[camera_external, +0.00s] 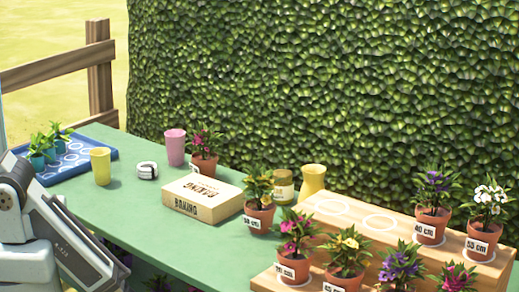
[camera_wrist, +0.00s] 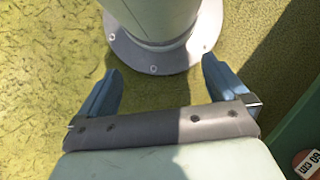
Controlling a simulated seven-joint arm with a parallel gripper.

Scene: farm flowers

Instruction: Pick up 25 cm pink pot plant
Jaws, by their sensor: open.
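Pink-flowered plants stand in terracotta pots. One (camera_external: 294,248) is at the front left of the wooden stepped stand, its tag too blurred to read surely. Another (camera_external: 204,153) is behind the wooden box, its tag partly hidden. A third (camera_external: 457,278) is cut off at the lower edge. I cannot tell which is the 25 cm one. My gripper (camera_wrist: 160,66) is open and empty in the wrist view, its blue fingers apart above the ground beside my base. It is outside the external view, away from the plants.
The wooden stand (camera_external: 344,216) holds several other potted plants. On the green table (camera_external: 126,204) are a wooden box (camera_external: 203,197), a yellow-flowered pot (camera_external: 259,216), cups, a jar and a blue tray (camera_external: 96,161). A hedge rises behind. The table's left middle is clear.

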